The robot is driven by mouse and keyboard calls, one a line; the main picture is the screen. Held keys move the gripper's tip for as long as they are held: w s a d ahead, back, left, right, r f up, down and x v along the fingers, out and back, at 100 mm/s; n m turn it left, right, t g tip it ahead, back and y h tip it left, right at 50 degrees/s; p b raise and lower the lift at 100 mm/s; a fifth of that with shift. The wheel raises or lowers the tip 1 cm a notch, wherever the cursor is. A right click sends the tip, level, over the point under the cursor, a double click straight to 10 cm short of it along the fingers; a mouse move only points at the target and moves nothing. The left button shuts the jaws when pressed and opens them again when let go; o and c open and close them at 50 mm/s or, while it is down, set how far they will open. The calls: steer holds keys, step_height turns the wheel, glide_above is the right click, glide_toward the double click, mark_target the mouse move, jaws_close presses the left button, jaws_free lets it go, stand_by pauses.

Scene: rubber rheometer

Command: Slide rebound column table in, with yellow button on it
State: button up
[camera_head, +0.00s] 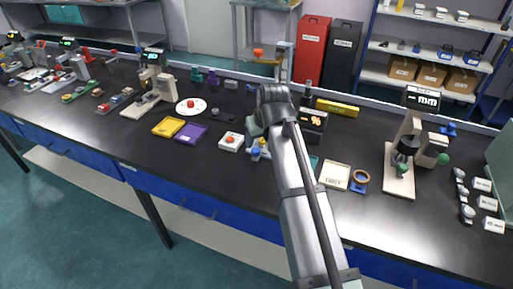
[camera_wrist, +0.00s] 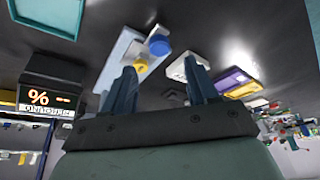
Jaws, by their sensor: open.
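The rebound device has a pale blue base (camera_wrist: 112,62) with a yellow button (camera_wrist: 140,66) and a blue round part (camera_wrist: 159,45) on it. The yellow button seems to sit on the sliding table, whose edges I cannot make out. In the head view the blue part (camera_head: 255,154) shows just left of my arm, which hides much of the device. Its column (camera_head: 283,62) rises behind my arm. My gripper (camera_wrist: 163,76) is open and empty. In the wrist view its left finger overlaps the base near the yellow button; I cannot tell whether they touch.
A "%" display (camera_head: 313,121) stands close to the right of my arm. A white box with an orange button (camera_head: 231,141) sits just left of the device. Yellow (camera_head: 168,127) and purple (camera_head: 191,135) trays lie farther left. A cream tray (camera_head: 334,174) lies right.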

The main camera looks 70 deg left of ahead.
mark_target(256, 149)
steer(key=shift+x, duration=3.3)
steer(key=shift+c, duration=0.2)
jaws_close()
